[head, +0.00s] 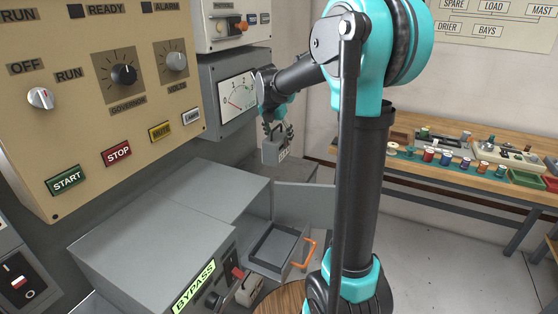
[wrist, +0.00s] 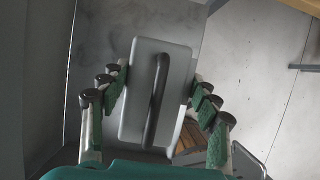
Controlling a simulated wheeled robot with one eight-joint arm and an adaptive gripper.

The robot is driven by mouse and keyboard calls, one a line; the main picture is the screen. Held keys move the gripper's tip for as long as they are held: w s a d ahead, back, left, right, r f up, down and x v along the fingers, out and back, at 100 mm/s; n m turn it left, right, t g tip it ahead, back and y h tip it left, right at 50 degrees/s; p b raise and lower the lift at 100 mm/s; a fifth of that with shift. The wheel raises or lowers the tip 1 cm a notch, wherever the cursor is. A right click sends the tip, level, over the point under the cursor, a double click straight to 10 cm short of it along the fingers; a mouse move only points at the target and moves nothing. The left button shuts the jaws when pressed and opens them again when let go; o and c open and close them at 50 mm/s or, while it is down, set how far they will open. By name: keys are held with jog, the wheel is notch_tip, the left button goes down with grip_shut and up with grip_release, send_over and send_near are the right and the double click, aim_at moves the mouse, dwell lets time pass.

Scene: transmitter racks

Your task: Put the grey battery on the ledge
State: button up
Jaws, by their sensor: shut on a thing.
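The grey battery (head: 276,152) hangs in the air in the head view, below the meter panel, with a dark handle on its top. My gripper (head: 275,128) is above it and shut on it. In the wrist view the battery (wrist: 178,108) shows from above between the green-padded fingers of my gripper (wrist: 157,85), its dark handle running along its middle. Nothing in view is plainly marked as the ledge; I cannot tell which surface it is.
A grey BYPASS cabinet (head: 170,215) stands below. Another pale block with a handle (head: 249,290) sits in front. A control panel (head: 85,130) is left; a wooden bench (head: 480,182) with spools is right.

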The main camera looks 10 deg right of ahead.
aim_at(274, 140)
notch_tip(274, 140, down, 10)
jog(key=shift+f, duration=0.1)
dwell(0.4)
jog(key=shift+f, duration=0.1)
jog(key=o, duration=1.9)
jog(key=v, duration=1.2)
jog(key=shift+s, duration=0.1)
